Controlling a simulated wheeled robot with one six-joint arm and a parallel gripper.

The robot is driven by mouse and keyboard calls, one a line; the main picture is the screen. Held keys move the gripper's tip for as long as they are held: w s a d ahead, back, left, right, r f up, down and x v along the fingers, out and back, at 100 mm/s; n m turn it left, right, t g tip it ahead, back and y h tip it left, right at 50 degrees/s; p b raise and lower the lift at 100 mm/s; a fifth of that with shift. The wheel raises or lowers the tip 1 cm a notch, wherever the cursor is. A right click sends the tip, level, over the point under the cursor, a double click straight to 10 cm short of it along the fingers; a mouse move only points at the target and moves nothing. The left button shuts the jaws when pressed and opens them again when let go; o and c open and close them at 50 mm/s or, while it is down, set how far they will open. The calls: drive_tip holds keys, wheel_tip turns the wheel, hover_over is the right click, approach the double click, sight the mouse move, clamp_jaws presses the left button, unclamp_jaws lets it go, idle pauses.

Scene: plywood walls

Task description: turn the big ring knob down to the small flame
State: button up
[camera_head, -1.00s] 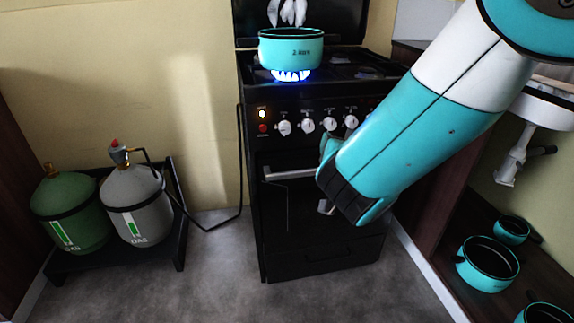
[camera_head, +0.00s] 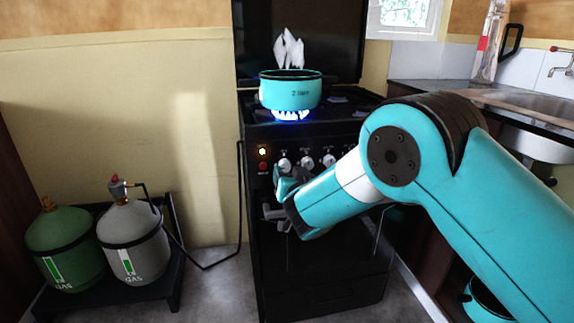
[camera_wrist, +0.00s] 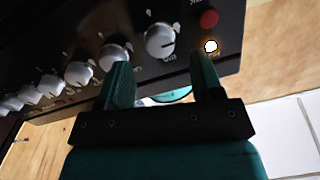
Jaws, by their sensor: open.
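The stove (camera_head: 320,262) is black with a row of silver knobs on its front. The leftmost knob (camera_head: 284,164) appears in the wrist view as the knob (camera_wrist: 160,40) closest to the lit lamp; its label is too blurred to read surely. My gripper (camera_head: 286,181) is just below this knob. In the wrist view my gripper (camera_wrist: 162,62) is open and empty, with the knob beyond and roughly between its fingertips, apparently untouched. A large blue flame (camera_head: 290,114) burns under a teal pot (camera_head: 290,93) with white steam above it.
A second knob (camera_wrist: 115,55) sits close to one fingertip. A red button (camera_head: 263,166) and a lit lamp (camera_head: 262,151) are left of the knobs. An oven handle (camera_head: 272,211) is below my gripper. Gas cylinders (camera_head: 134,240) stand left; a sink (camera_head: 540,112) is right.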

sight(286, 167)
drive_tip(key=shift+x, duration=1.95)
drive_tip(key=c, duration=0.9)
